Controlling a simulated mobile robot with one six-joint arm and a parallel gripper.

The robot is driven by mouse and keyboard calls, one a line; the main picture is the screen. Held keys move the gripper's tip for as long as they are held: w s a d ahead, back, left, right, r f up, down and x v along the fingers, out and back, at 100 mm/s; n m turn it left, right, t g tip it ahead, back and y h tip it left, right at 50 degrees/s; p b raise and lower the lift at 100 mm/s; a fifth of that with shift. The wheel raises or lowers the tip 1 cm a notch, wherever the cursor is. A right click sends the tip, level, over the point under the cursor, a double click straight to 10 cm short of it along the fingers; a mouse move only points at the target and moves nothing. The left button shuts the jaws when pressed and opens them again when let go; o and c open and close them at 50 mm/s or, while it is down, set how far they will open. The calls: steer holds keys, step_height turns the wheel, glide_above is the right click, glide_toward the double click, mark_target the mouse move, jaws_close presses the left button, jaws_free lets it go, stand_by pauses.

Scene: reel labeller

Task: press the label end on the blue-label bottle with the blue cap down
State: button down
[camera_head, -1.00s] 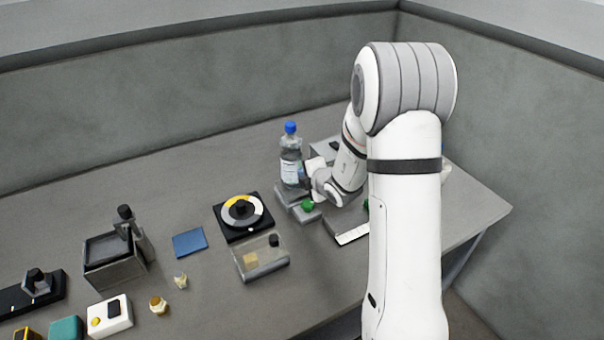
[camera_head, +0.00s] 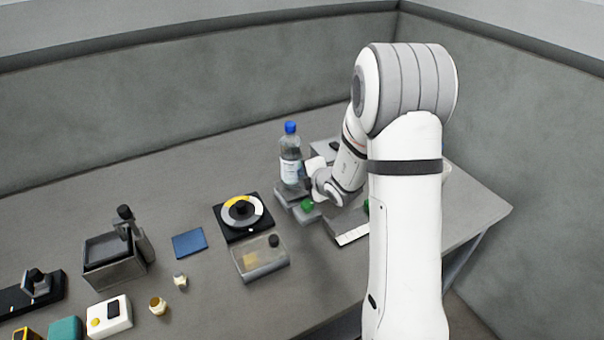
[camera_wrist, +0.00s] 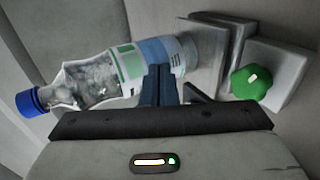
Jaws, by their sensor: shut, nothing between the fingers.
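The clear bottle with the blue cap (camera_head: 290,156) stands upright on a small grey stand near the back of the table. In the wrist view the bottle (camera_wrist: 95,85) lies sideways across the picture, with its cap at left. Its label (camera_wrist: 150,60) is white and green with a blue part near the base. My gripper (camera_wrist: 158,72) is shut with nothing between its fingers. Its fingertips are in front of the blue part of the label, close to it or touching; I cannot tell which. The label end itself is not clear to see.
A green knob (camera_wrist: 250,82) sits on the grey fixture beside the bottle's base. A black dial with a yellow and white ring (camera_head: 241,212), a clear box (camera_head: 260,258) and a blue pad (camera_head: 189,243) lie to the left. The table's back left is clear.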

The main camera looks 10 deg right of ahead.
steer(key=shift+w+d, duration=0.25)
steer(key=shift+d, duration=0.25)
stand_by(0.5)
steer(key=s+d, duration=0.2)
steer(key=s, duration=0.3)
steer(key=shift+s, duration=0.35)
stand_by(0.5)
stand_by(0.3)
steer(key=s+a+r+n+g+y, duration=0.3)
steer(key=s+a+r+n, duration=0.3)
steer(key=n, duration=0.6)
steer(key=s+a+r+n+g+y, duration=0.25)
steer(key=s+a+r+n, duration=0.35)
steer(key=n, duration=0.7)
steer(key=s+d+r+n+g+h, duration=0.1)
steer(key=s+d+n+h, duration=0.3)
steer(key=s+n, duration=0.4)
steer(key=s+d+r+n+g+h, duration=0.1)
steer(key=s+d+n+h, duration=0.4)
steer(key=n, duration=1.2)
steer(key=s+d+g, duration=0.1)
steer(key=s+d, duration=0.1)
steer(key=s, duration=0.2)
